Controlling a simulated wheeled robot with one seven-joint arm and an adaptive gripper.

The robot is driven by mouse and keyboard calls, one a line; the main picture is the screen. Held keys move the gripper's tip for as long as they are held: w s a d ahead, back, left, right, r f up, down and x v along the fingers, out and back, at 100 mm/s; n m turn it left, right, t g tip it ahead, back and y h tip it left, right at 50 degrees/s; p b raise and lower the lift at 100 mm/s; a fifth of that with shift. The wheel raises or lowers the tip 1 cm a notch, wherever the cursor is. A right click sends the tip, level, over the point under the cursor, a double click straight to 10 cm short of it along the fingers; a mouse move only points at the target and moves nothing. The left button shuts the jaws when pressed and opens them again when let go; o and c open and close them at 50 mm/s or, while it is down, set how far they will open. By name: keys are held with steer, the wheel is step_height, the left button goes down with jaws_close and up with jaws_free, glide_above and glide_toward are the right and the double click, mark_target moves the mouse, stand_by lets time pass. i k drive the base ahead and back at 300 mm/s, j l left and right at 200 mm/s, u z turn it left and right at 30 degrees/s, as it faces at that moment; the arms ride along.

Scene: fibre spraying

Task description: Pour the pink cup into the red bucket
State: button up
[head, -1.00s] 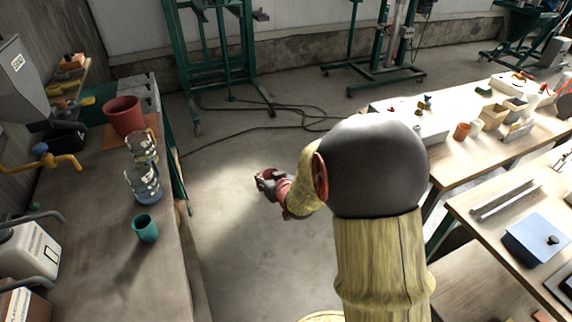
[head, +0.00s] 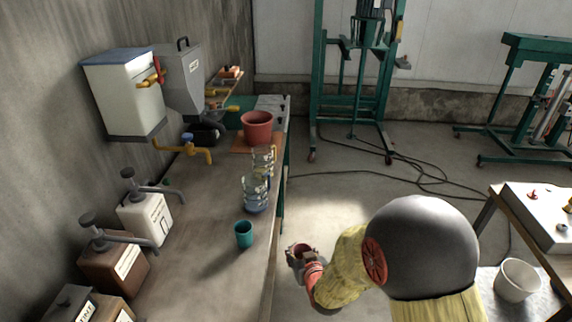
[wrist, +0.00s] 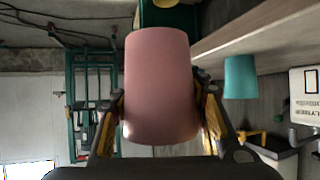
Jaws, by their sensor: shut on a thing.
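My gripper (head: 303,254) is shut on the pink cup (wrist: 160,88), with one finger on each side of it in the wrist view. In the head view only a small part of the cup (head: 301,249) shows between the fingers; its contents cannot be made out. The gripper is off the right edge of the left workbench, over the floor. The red bucket (head: 257,129) stands upright toward the far end of that bench, on an orange-brown board, beyond and left of my gripper. Its inside is mostly hidden.
On the bench (head: 206,240), a teal cup (head: 244,235) and clear jugs (head: 256,194) stand between my gripper and the bucket. A yellow tap (head: 190,148) juts out left of the bucket. Pump dispensers line the wall. A white bucket (head: 516,280) stands at right.

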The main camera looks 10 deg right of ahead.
mark_target(258, 130)
steer(key=i+l, duration=0.8)
steer(key=l, duration=0.25)
steer(key=i+l+u, duration=0.1)
steer(key=i+l, duration=0.75)
steer(key=l, duration=0.2)
steer(key=i+l, duration=0.35)
steer(key=l, duration=0.2)
steer(key=i+l, duration=0.4)
steer(key=l, duration=0.15)
steer(key=i+u, duration=0.1)
steer(key=u, duration=2.05)
